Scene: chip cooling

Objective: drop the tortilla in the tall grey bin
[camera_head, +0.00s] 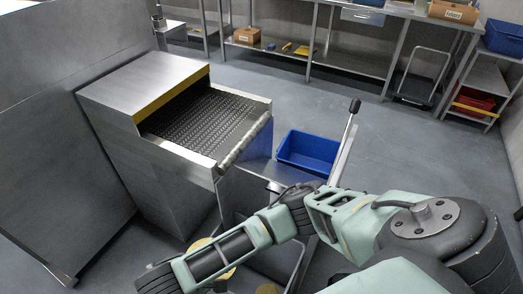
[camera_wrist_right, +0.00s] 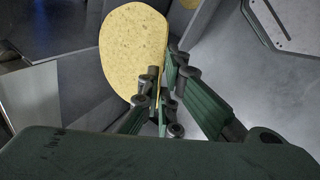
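The tortilla (camera_wrist_right: 133,48) is a round, pale yellow, speckled disc in the right wrist view. My right gripper (camera_wrist_right: 160,88) is shut on its lower right edge, and the disc stands out beyond the fingers. In the head view the tortilla (camera_head: 206,243) shows only in part, behind my right forearm and wrist at the bottom. The fingers are hidden there. My left gripper is not in view.
A steel conveyor machine (camera_head: 150,100) with a dark mesh belt stands left of centre. A blue tray (camera_head: 308,150) sits right of its outlet, beside an upright lever (camera_head: 350,122). A small yellow patch (camera_head: 268,288) shows at the bottom edge. Steel shelving lines the back; open floor lies before it.

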